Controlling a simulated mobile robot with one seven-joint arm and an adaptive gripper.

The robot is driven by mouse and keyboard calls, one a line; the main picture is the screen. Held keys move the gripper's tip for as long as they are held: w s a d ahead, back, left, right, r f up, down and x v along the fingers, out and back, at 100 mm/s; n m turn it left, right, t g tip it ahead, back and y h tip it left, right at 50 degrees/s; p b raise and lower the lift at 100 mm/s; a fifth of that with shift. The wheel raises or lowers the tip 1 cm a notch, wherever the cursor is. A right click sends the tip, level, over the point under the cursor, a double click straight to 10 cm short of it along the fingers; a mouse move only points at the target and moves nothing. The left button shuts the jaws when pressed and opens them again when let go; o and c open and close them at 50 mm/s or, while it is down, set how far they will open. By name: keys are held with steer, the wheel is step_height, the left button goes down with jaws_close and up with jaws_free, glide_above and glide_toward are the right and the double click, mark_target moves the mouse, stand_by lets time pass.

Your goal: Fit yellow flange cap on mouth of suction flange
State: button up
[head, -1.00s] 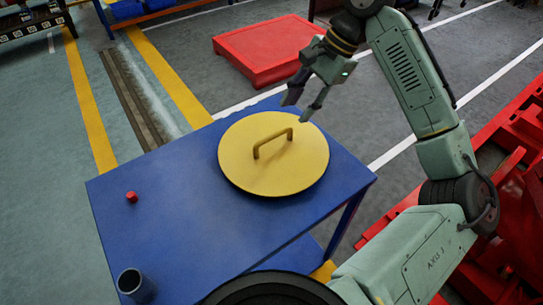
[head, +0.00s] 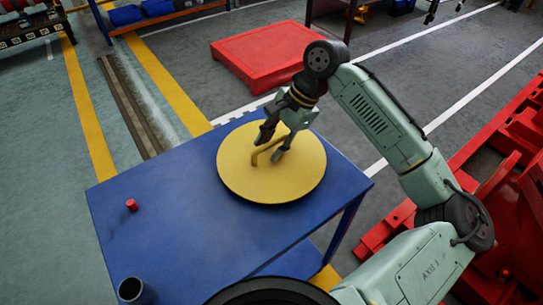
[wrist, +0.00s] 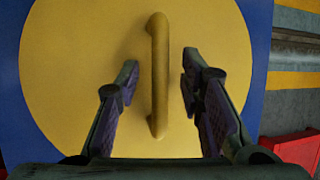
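The yellow flange cap (head: 300,183) lies flat on the blue table, with its bar handle (head: 256,156) standing up from the middle. In the wrist view the cap (wrist: 75,55) fills most of the picture, and its handle (wrist: 158,75) runs up and down between my fingers. My gripper (head: 271,147) is open at the handle, one finger on each side. In the wrist view a gap shows between the handle and each finger of my gripper (wrist: 158,92). The suction flange cannot be made out in these views.
The blue table (head: 165,215) also bears a small red cylinder (head: 132,205) and a dark cup (head: 135,290) on its left part. A red platform (head: 270,55) is on the floor behind. Red machinery (head: 510,200) stands on the right, close to my arm.

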jaws_close()
stand_by(0.3)
stand_by(0.6)
